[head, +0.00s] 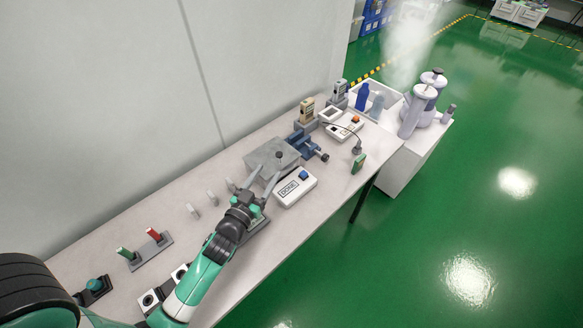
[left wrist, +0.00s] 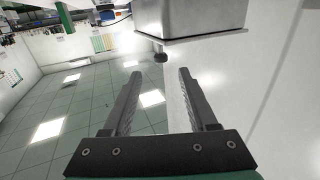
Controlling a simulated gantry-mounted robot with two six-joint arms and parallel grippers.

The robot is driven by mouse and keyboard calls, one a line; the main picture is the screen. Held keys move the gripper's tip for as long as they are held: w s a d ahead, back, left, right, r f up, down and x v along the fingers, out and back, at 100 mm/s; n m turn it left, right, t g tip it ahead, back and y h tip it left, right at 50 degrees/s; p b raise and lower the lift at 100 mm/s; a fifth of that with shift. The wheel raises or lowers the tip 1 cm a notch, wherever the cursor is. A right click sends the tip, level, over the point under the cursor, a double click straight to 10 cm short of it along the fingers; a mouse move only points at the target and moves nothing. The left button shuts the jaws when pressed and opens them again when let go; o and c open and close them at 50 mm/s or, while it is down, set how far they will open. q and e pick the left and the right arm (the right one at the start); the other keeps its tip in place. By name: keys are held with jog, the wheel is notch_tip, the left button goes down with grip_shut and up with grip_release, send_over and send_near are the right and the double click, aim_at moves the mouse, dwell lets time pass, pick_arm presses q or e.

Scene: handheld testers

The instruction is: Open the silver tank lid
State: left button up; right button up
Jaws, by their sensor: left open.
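The silver tank (head: 262,160) stands near the middle of the table, with a small dark knob (head: 279,155) on its flat grey lid. My left gripper (head: 252,186) is on the near side of the tank, fingers spread and empty, pointing toward it. In the left wrist view, the tank (left wrist: 192,17) is at the top of the picture, with its lid edge lowest and the dark knob (left wrist: 160,56) just beyond the gap between the open fingertips (left wrist: 160,74). The lid looks shut. Fingers and knob appear apart. My right gripper is in neither view.
A white device marked DONE (head: 296,190) lies close right of the gripper. A blue vise (head: 307,145) stands beyond the tank. A rack with green and red handles (head: 145,249) is at the lower left. A wall bounds the table's far side.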

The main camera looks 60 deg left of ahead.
aim_at(283, 147)
pick_arm(q)
jog(key=shift+a+f, duration=0.1)
jog(key=shift+a, duration=0.1)
jog(key=shift+w+a+r, duration=0.1)
jog(key=shift+w+r, duration=0.1)
jog(key=shift+w, duration=0.1)
jog(key=x, duration=1.1)
grip_shut()
dwell(0.8)
